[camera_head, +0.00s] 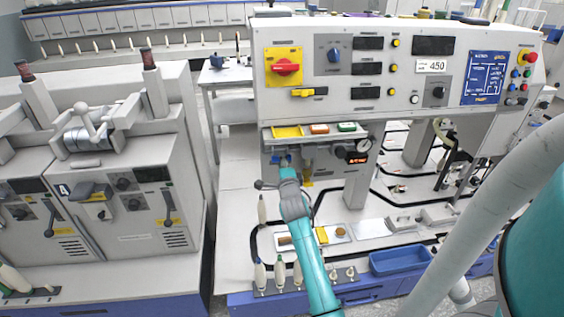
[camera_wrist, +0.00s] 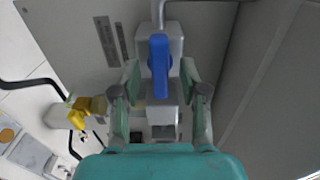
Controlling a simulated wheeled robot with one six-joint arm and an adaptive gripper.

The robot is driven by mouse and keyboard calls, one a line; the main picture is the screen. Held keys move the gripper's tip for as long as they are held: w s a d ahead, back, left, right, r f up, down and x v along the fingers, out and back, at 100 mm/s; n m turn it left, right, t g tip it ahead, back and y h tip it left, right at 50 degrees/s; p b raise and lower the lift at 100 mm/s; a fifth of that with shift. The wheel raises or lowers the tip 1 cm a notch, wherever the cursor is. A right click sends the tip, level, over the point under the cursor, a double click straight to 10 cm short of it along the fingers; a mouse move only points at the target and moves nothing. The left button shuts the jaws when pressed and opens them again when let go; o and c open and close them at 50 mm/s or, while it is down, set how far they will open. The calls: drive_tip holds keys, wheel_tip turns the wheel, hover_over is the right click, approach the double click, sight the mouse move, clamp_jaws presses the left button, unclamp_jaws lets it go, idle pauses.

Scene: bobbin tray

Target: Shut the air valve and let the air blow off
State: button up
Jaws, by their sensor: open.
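The air valve is a light grey body (camera_wrist: 175,38) with a blue lever (camera_wrist: 159,65) in the wrist view, on a grey panel below a thin pipe (camera_wrist: 158,12). The lever lies in line with the pipe. My gripper (camera_wrist: 160,78) is open, with one finger on each side of the lever and visible gaps between. Whether a fingertip touches the valve body I cannot tell. In the head view my gripper (camera_head: 285,166) is at the left underside of the control console; the valve is mostly hidden there, with a small bit of blue (camera_head: 276,158) showing.
A round gauge (camera_head: 365,144) and a red-digit display (camera_head: 357,157) are right of my gripper. A yellow fitting (camera_wrist: 77,118) is left of it in the wrist view. A shelf with coloured trays (camera_head: 319,129) is just above. A blue bin (camera_head: 398,261) stands lower right.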

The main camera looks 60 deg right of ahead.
drive_tip(key=shift+w+d, duration=0.25)
drive_tip(key=shift+d, duration=0.05)
drive_tip(key=shift+c, duration=0.3)
clamp_jaws()
drive_tip(key=shift+n, duration=0.5)
drive_tip(key=shift+f+n, duration=0.1)
drive_tip(key=shift+n, duration=8.3)
